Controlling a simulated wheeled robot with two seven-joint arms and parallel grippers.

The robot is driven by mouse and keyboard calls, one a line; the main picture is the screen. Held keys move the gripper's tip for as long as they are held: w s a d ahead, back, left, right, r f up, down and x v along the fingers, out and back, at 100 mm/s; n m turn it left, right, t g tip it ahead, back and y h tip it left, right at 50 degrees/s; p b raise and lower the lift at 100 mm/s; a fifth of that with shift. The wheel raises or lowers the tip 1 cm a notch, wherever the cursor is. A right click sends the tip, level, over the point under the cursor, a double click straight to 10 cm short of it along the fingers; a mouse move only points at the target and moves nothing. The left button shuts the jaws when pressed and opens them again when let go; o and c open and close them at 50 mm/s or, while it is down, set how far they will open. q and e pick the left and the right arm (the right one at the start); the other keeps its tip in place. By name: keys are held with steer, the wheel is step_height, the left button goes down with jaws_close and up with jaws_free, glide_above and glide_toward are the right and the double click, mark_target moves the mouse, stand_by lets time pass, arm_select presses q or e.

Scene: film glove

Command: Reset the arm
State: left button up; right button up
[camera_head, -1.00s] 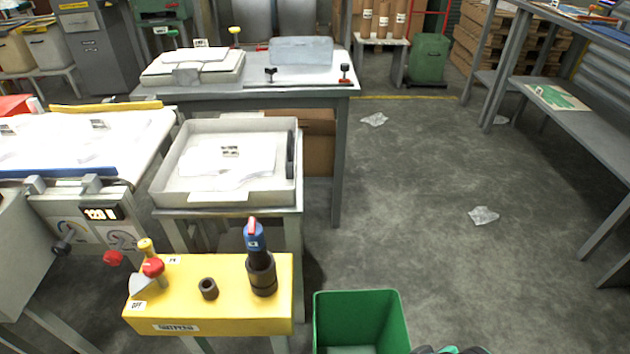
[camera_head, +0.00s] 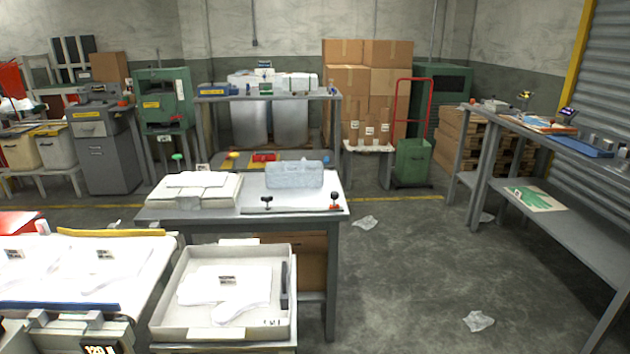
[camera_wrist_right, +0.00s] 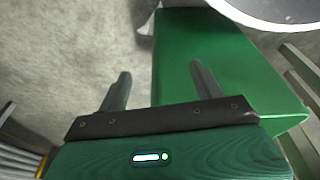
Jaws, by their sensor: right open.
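My right gripper (camera_wrist_right: 160,75) shows in the right wrist view, its two fingers apart with nothing between them. A green bin (camera_wrist_right: 225,60) lies behind the fingers in that view; the gap between them cannot be judged. The head view shows neither of my grippers now. In the head view a grey tray (camera_head: 160,318) holding white film gloves (camera_head: 225,285) stands at the lower middle. More white gloves lie on the white work surface (camera_head: 150,262) at the left.
A grey table (camera_head: 280,230) with a white stack and a clear box stands behind the tray. A grey shelf bench (camera_head: 590,250) lines the right side. Crumpled plastic (camera_head: 478,321) lies on the floor. The floor between table and bench is otherwise largely clear.

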arm_select(q)
steer(key=s+a+f+p, duration=0.2)
steer(key=s+f+p, duration=0.1)
steer(key=s+p, duration=0.4)
steer(key=s+a+f+g+p, duration=0.1)
steer(key=s+f+p, duration=0.3)
steer(key=s, duration=0.9)
steer(key=p, duration=0.3)
steer(key=shift+s+a+f+g+p, duration=0.25)
steer(key=shift+s+a+g+p, duration=0.05)
steer(key=shift+s+a, duration=0.05)
arm_select(e)
steer(key=s+d+f, duration=0.2)
steer(key=s+f, duration=0.1)
steer(key=s, duration=0.7)
steer(key=s+d+f+g, duration=0.1)
steer(key=s+f, duration=0.3)
steer(key=s, duration=0.6)
steer(key=shift+s+d+f+g, duration=0.25)
steer(key=shift+s+d+g, duration=0.05)
steer(key=shift+s+d, duration=0.05)
